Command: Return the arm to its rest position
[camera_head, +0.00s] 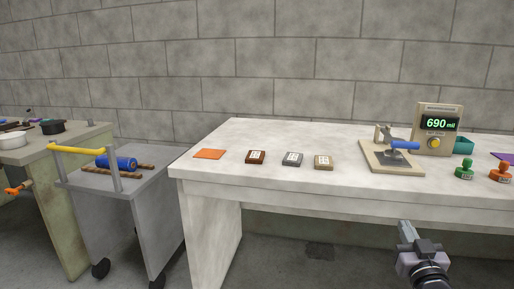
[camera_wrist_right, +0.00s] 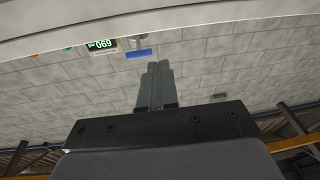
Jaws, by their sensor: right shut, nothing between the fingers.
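My right gripper (camera_head: 406,230) is in front of the white table's (camera_head: 215,171) front edge, at the lower right of the head view. It points up and touches nothing there. In the right wrist view its fingers (camera_wrist_right: 157,75) are together with nothing between them. My left gripper does not show in either view.
On the table are an orange felt square (camera_head: 209,154), several small blocks, a press with a blue handle (camera_head: 404,145), a display reading 690 (camera_head: 438,124), and green (camera_head: 464,170) and orange (camera_head: 500,172) stamps. A grey cart (camera_head: 140,190) stands left.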

